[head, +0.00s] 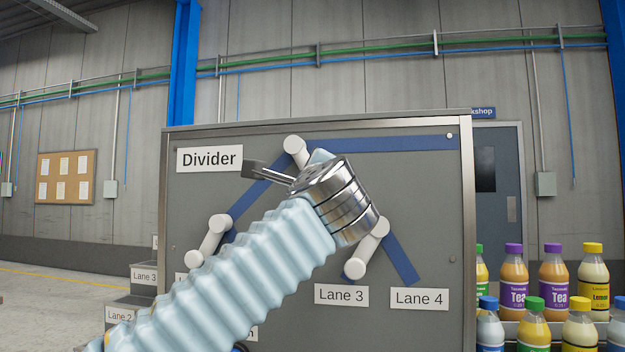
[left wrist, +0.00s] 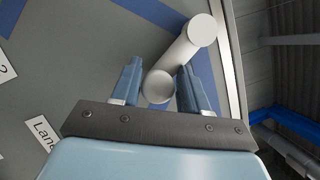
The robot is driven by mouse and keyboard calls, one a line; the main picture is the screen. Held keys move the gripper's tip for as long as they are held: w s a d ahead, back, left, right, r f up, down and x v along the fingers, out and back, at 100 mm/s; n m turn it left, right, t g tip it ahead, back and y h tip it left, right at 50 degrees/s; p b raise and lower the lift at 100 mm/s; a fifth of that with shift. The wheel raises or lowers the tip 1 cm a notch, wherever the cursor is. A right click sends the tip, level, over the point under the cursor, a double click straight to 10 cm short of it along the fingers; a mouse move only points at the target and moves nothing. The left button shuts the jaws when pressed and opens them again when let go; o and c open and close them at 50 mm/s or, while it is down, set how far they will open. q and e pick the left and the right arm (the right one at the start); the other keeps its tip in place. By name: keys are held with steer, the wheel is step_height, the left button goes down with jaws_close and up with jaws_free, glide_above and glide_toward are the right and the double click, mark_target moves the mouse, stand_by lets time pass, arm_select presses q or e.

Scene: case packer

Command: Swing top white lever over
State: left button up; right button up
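The top white lever (head: 296,150) is on the grey Divider panel, near the panel's top edge. Its upper round end shows in the head view, and its lower part runs down to the right behind my gripper. My left gripper (head: 272,173) reaches across the panel from the lower left. In the left wrist view, the lever (left wrist: 185,50) runs down so that its near round end lies between the two blue fingers of the open left gripper (left wrist: 161,88). I cannot tell whether either finger touches it. My right gripper is not in view.
Two other white levers, one at left (head: 208,240) and one at right (head: 367,250), are on the panel (head: 430,190), with blue lane stripes and Lane 3 and Lane 4 labels (head: 341,295). Several bottles (head: 553,280) stand right of the panel. My left arm hides the panel's lower left.

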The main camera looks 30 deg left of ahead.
arm_select(q)
steer(key=shift+o, duration=0.9)
steer(key=shift+a, duration=0.2)
steer(key=shift+d, duration=0.15)
steer(key=shift+d+f, duration=0.1)
steer(key=b+v, duration=0.2)
steer(key=v, duration=1.1)
steer(key=shift+s, duration=0.3)
steer(key=shift+d, duration=0.1)
